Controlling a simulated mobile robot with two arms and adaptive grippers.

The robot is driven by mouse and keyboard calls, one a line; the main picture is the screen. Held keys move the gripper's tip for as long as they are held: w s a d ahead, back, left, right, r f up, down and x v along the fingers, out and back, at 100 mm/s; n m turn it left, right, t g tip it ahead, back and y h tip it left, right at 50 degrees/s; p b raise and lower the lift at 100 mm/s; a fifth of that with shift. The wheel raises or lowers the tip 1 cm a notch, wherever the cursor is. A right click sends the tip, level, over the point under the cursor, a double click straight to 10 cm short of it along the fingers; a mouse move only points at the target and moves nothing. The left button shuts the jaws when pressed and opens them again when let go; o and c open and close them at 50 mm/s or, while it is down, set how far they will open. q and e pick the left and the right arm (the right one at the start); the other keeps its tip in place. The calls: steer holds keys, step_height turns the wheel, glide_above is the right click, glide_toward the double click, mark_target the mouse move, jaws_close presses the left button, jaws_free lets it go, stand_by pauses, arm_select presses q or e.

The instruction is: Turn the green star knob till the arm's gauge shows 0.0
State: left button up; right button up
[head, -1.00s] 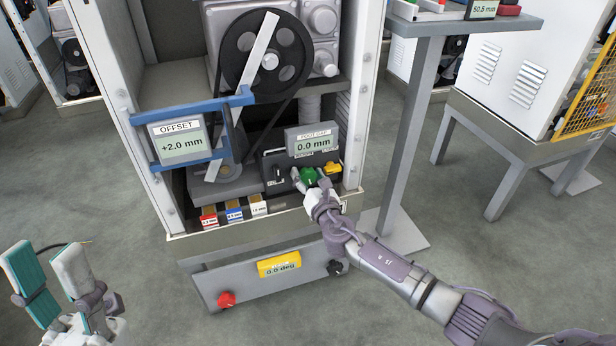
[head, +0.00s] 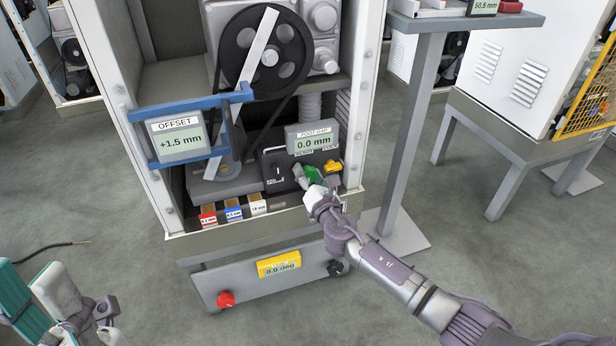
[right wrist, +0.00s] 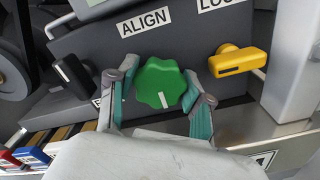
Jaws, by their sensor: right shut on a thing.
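The green star knob (head: 312,176) sits on the dark panel below the foot gap display. It shows large in the right wrist view (right wrist: 160,82), under the ALIGN label, its white mark pointing down. My right gripper (head: 309,180) is shut on it, with one teal-padded finger on each side in the right wrist view (right wrist: 160,100). The blue arm's OFFSET gauge (head: 181,142) reads +1.5 mm. My left gripper (head: 38,290) is open and empty at the lower left, partly cut off by the frame.
The yellow lock handle (head: 333,166) is just right of the knob, and a black switch (right wrist: 73,76) is to its left. The FOOT GAP display (head: 311,141) reads 0.0 mm. Labelled shims (head: 234,213) lie front left. A grey post (head: 405,130) stands to the right.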

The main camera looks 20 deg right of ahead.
steer(key=m+b, duration=0.1)
steer(key=m, duration=0.2)
steer(key=shift+f+m, duration=0.1)
steer(key=shift+m, duration=0.3)
steer(key=m, duration=0.2)
steer(key=shift+m, duration=0.3)
steer(key=m, duration=0.2)
steer(key=shift+m, duration=2.2)
steer(key=o, duration=0.9)
